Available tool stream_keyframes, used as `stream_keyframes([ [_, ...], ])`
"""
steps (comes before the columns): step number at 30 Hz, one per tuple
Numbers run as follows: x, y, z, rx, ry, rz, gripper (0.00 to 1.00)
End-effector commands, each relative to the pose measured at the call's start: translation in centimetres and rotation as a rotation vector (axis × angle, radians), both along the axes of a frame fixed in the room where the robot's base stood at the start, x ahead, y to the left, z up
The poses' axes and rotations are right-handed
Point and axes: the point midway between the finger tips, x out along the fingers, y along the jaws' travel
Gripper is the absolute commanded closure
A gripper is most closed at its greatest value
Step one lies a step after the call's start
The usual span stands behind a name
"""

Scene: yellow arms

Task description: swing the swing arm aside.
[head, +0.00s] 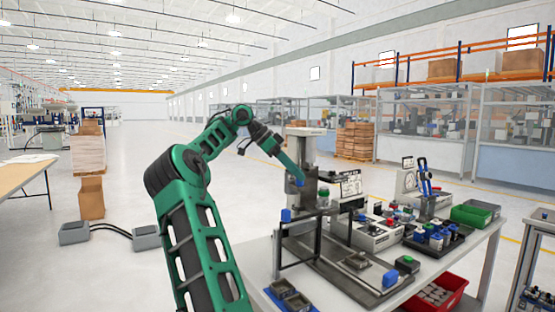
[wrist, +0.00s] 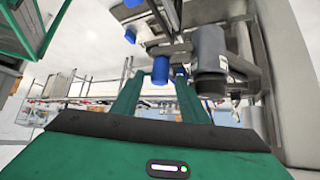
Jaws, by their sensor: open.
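The fixture (head: 301,150) with a grey column stands at the left end of the worktable. A blue knob (head: 299,182) shows in front of the column, seemingly on the dark swing arm; the arm itself is hard to make out. My gripper (head: 294,174) is at this knob, reaching down from the left. In the wrist view the blue knob (wrist: 161,70) appears between the two green fingertips of my open gripper (wrist: 160,78). I cannot tell whether the fingers touch it. A dark grey cylinder (wrist: 209,62) is close right of the fingers.
Other blue knobs (head: 286,215) sit low on the fixture's dark frame. The worktable (head: 262,255) also carries small devices, a green bin (head: 475,213) and a black tray of blue-topped parts. A red bin (head: 436,293) is below. Open floor lies to the left.

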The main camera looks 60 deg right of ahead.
Motion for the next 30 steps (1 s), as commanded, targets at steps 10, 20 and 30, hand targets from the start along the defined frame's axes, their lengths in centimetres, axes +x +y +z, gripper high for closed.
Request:
stream_keyframes([
  [10,3.1,1.5,3.6,-0.006,0.004,0.004,0.6],
  [20,5.4,2.7,6.0,-0.004,0.004,0.004,0.6],
  [30,5.6,2.9,6.2,-0.001,0.003,0.004,0.6],
])
